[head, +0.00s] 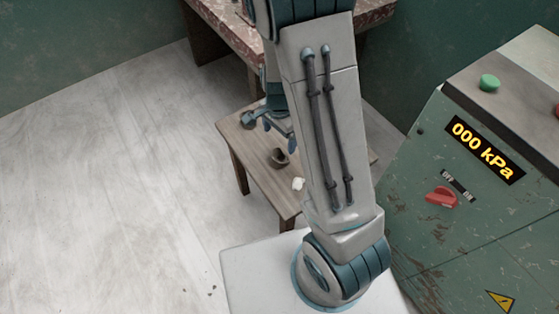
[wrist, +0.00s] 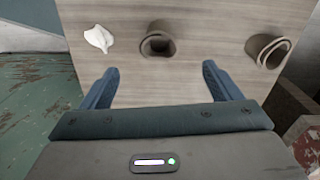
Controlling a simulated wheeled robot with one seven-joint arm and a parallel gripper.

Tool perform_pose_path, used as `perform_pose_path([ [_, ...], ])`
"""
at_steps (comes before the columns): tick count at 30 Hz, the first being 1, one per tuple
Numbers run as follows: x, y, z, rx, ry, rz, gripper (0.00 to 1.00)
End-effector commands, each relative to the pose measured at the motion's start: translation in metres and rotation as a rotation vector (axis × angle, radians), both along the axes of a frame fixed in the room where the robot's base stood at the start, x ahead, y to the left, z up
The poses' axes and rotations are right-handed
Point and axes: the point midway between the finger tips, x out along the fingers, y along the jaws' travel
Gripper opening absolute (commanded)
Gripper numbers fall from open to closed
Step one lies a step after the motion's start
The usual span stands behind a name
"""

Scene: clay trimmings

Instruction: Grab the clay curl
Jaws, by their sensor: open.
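Two brown curled clay pieces stand on a small wooden table; I cannot tell for sure which one is the task's clay curl. The middle piece (wrist: 157,44) is a short rolled piece with a dark hollow, and it also shows in the head view (head: 277,158). The other (wrist: 266,51) is a rolled strip with overlapping edges at the right of the wrist view. My gripper (wrist: 160,70) is open and empty. In the wrist view the middle piece lies just beyond the fingertips, between their lines. The gripper is partly hidden behind my arm in the head view.
A white crumpled scrap (wrist: 98,38) lies left of the middle piece on the wooden table (head: 243,140). A stone-topped bench (head: 225,24) stands behind. A green machine (head: 450,225) with a pressure display stands at right. The floor at left is clear.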

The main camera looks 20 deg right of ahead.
Motion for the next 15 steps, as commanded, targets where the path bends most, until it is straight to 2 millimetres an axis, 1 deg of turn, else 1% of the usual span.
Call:
perform_pose_path([
  [1,-0.001,-0.001,-0.015,0.0,0.005,0.0,0.84],
  [3,-0.001,-0.001,-0.029,0.0,0.005,-0.001,0.84],
  [6,-0.001,-0.001,-0.044,0.0,0.004,0.001,0.84],
  [9,-0.001,0.0,-0.052,0.0,0.002,0.002,0.84],
  [15,-0.001,-0.001,-0.062,0.0,0.001,0.001,0.84],
])
